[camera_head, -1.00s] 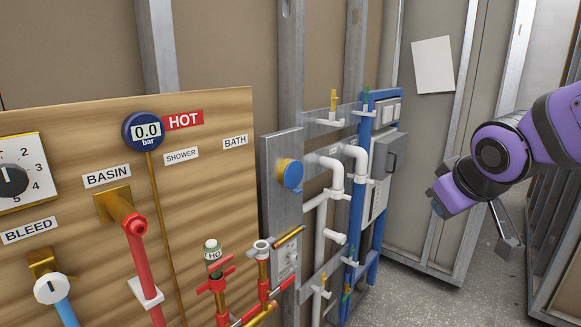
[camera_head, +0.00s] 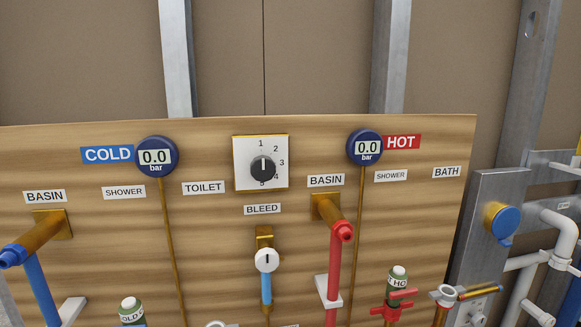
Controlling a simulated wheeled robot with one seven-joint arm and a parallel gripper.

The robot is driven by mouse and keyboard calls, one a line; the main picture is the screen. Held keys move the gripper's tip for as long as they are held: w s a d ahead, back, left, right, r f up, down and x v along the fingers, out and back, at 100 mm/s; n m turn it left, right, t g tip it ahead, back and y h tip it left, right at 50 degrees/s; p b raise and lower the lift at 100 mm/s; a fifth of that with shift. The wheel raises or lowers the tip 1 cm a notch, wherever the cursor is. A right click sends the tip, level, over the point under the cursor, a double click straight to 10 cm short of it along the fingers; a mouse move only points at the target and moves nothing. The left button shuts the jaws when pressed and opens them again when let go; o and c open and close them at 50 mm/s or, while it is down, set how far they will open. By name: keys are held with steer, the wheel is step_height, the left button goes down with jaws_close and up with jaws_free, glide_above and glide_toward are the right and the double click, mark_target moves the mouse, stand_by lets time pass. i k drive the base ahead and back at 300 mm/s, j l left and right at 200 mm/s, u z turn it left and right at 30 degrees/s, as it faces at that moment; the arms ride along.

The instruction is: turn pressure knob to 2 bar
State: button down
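The pressure knob (camera_head: 263,169) is a round black dial on a white square plate (camera_head: 243,148) with a yellow edge, fixed to the wooden board. The plate carries the numbers 1 to 5, with 1 at the top and 2 at the upper right. The knob's light pointer mark seems to point up toward 1. The cold gauge (camera_head: 157,157) at left and the hot gauge (camera_head: 365,146) at right both read 0.0 bar. My gripper is out of the picture.
Below the knob is the BLEED valve (camera_head: 266,260) with a white handle. The blue basin pipe (camera_head: 40,290) and red basin pipe (camera_head: 334,260) stick out from the board (camera_head: 110,220). A blue-capped fitting (camera_head: 506,222) and white pipes (camera_head: 560,230) stand at right.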

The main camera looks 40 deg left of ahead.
mark_target(263, 168)
steer(key=k+j+u, duration=0.1)
steer(key=u, duration=1.55)
steer(key=j+z, duration=1.15)
